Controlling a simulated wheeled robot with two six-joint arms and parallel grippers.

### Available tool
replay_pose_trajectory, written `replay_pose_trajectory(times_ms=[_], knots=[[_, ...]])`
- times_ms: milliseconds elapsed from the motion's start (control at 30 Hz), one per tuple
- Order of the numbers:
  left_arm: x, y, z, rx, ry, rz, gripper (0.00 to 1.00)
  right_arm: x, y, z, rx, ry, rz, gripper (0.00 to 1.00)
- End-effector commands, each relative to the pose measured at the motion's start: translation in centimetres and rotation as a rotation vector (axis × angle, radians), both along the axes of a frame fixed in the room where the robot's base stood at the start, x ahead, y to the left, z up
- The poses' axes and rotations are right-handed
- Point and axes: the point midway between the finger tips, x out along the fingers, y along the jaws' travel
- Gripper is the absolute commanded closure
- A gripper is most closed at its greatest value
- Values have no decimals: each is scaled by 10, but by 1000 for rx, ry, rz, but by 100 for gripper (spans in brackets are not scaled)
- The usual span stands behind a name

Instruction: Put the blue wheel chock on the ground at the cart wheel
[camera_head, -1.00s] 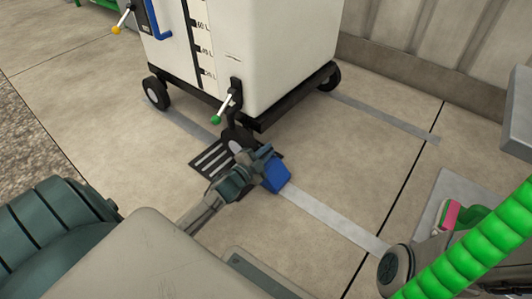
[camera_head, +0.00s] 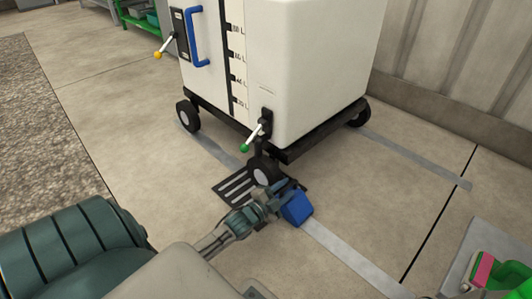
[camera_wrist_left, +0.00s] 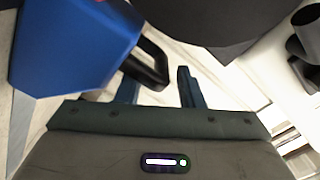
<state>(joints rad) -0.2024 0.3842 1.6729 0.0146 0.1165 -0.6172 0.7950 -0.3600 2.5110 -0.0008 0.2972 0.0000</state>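The blue wheel chock (camera_head: 297,208) rests on the ground just right of and in front of the cart's near caster wheel (camera_head: 264,172). I cannot tell whether they touch. My left gripper (camera_head: 272,196) is low beside the chock, on its left, close in front of the wheel. In the left wrist view the chock (camera_wrist_left: 75,45) is at the upper left, with its black handle (camera_wrist_left: 153,65) reaching toward the gripper (camera_wrist_left: 158,88). The two fingers are apart; the handle's end is near the left finger and not clamped.
The white cart (camera_head: 310,80) stands over the wheel, with a green-knobbed lever (camera_head: 255,136) above it. A black slotted floor grate (camera_head: 238,187) lies left of the wheel. A grey floor stripe (camera_head: 350,255) runs to the lower right.

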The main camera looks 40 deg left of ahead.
Motion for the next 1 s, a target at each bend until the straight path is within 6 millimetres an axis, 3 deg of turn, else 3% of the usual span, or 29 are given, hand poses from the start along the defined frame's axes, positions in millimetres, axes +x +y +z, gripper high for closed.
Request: replay_pose_trajectory(times_ms=[33,200,500,1000], knots=[[-11,1,7,-2,8,1,66,1,0,17,-1,2,-1,0],[-37,3,9,-1,6,1,66,-1,0,42,0,-4,-1,0],[-78,6,4,-1,5,2,66,-1,0,68,1,-7,-5,0],[-86,6,3,-2,-1,1,66,-1,0,71,2,-5,-6,0]])
